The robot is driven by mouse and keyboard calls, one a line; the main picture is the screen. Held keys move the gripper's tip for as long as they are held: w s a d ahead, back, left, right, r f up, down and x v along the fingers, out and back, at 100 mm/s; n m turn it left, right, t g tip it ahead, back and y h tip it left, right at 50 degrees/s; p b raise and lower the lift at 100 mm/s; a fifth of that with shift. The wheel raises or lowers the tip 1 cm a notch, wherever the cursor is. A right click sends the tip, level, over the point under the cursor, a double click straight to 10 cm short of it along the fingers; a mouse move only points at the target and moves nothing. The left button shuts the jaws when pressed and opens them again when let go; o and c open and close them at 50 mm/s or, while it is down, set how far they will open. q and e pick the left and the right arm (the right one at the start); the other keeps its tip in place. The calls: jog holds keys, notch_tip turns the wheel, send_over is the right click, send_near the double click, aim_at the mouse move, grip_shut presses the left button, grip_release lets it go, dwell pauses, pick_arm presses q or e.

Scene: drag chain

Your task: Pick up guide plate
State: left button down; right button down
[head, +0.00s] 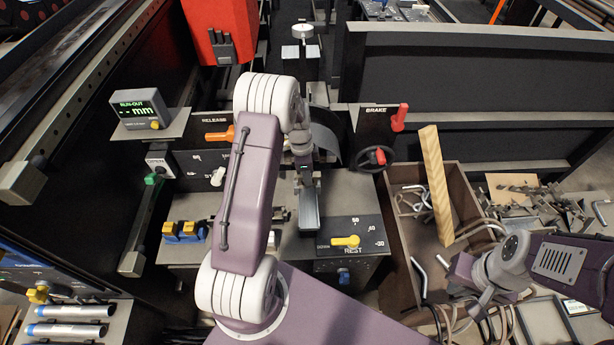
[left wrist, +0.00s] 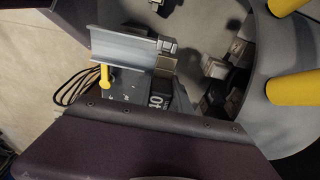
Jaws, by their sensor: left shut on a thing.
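The guide plate appears to be the long light-grey metal channel (head: 310,212) standing out below my left gripper, over the grey machine top. It also shows in the left wrist view as a ledged grey plate (left wrist: 122,48). My left gripper (head: 304,172) is shut on one end of this plate. In the left wrist view the small grey jaw tips (left wrist: 167,46) meet the plate's right end. I cannot tell whether the plate touches the surface below. My right gripper (head: 474,302) hangs at the right by the crate; its jaws are too unclear to read.
A yellow lever (head: 346,241) sits on the REST dial panel just right of the plate. A red brake handle (head: 399,118) and a black handwheel (head: 374,158) stand behind. A wooden crate (head: 398,255) with a plank and bent rods is at right. A run-out gauge (head: 138,108) is at left.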

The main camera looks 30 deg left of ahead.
pick_arm(q)
jog(key=s+d+r+p, duration=0.3)
jog(key=d+r, duration=0.3)
jog(key=d, duration=0.5)
jog(key=shift+s+r+p, duration=0.25)
jog(key=shift+p, duration=0.3)
jog(key=c, duration=1.9)
grip_release()
jog(key=shift+c, duration=0.2)
grip_shut()
